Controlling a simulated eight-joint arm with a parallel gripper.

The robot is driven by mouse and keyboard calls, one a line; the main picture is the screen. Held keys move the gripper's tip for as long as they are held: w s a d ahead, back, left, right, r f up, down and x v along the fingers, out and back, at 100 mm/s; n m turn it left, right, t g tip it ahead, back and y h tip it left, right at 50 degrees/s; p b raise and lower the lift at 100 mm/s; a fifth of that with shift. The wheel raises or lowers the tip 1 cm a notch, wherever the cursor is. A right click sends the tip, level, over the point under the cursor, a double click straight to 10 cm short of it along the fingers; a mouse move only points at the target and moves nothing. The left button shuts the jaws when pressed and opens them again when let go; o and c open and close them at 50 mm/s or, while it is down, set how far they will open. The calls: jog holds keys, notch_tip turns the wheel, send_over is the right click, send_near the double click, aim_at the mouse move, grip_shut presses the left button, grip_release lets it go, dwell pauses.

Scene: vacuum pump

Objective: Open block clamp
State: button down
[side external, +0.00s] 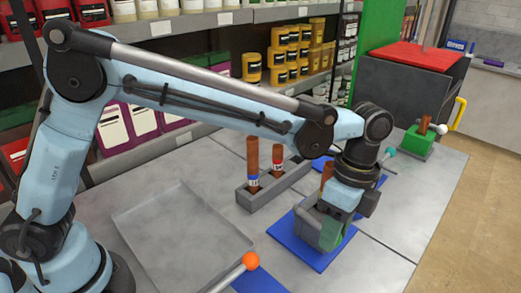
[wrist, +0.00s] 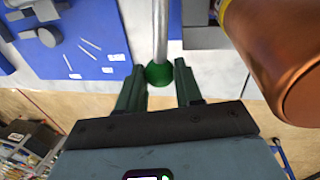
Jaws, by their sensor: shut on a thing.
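In the wrist view, my gripper (wrist: 160,82) has its two dark green fingers on either side of a green ball knob (wrist: 159,74) at the end of a silver lever rod (wrist: 161,30). The fingers are shut on this knob. In the side view my gripper (side external: 331,235) is low over a blue mat (side external: 296,248), beside grey clamp parts. The gripper and wrist hide much of the clamp there, and the held knob cannot be made out. A copper-brown cylinder (wrist: 285,50) stands close on the right in the wrist view.
A grey holder (side external: 282,190) with two copper tubes stands behind my gripper. An orange-knobbed lever (side external: 250,261) rises at the front. A teal knob (side external: 390,152) and a green clamp (side external: 418,142) are farther back. A flat grey tray (side external: 165,235) is empty.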

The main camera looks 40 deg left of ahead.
dwell(0.3)
jog(key=c, duration=0.8)
grip_release()
jog(key=shift+o, duration=0.2)
jog(key=shift+r, duration=0.15)
notch_tip(320, 180, up, 12)
jog(key=w, duration=0.2)
jog(key=shift+w, duration=0.2)
jog(key=shift+a+f, duration=0.1)
jog(key=shift+f, duration=0.1)
